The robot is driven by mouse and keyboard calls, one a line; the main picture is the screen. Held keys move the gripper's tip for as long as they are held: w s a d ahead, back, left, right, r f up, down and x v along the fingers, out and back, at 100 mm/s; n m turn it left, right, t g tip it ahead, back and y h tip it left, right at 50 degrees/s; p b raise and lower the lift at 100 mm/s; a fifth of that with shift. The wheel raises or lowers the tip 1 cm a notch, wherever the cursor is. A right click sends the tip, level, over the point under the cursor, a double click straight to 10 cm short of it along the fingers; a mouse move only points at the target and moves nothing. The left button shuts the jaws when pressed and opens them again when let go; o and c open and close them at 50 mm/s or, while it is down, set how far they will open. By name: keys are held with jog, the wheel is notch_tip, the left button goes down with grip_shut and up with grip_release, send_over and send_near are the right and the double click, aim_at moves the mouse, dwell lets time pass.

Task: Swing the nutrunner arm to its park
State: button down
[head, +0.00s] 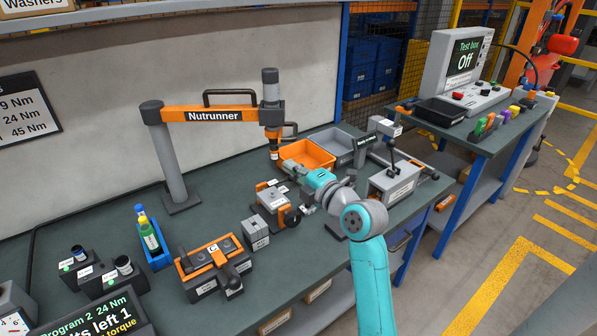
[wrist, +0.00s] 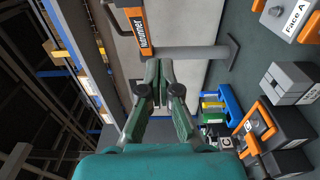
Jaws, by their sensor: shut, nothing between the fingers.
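The nutrunner arm (head: 214,114) is an orange beam lettered "Nutrunner" on a grey post (head: 171,155) at the back of the bench. A dark handle (head: 228,92) stands on top of the beam. My gripper (head: 287,163) appears below the tool, in front of the orange bin, apart from the handle. In the wrist view my gripper (wrist: 158,68) is shut and empty, with the orange beam (wrist: 137,28) and post (wrist: 185,53) beyond it. I cannot pick out a marked park.
An orange bin (head: 318,157) and a grey bin (head: 347,140) lie behind my gripper. An orange-framed fixture (head: 268,200), grey block (head: 255,233) and clamp fixture (head: 211,265) stand at the front. A grey station (head: 394,182) stands right. Bare bench lies around the post.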

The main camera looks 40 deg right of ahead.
aim_at(294, 136)
jog(key=w+d, duration=0.3)
jog(key=w, duration=0.5)
jog(key=shift+d, duration=0.25)
jog(key=w+d, duration=0.1)
jog(key=d, duration=0.1)
jog(key=w+d, duration=0.2)
jog(key=d, duration=0.1)
jog(key=w+d, duration=0.2)
jog(key=d, duration=0.1)
jog(key=shift+w, duration=0.25)
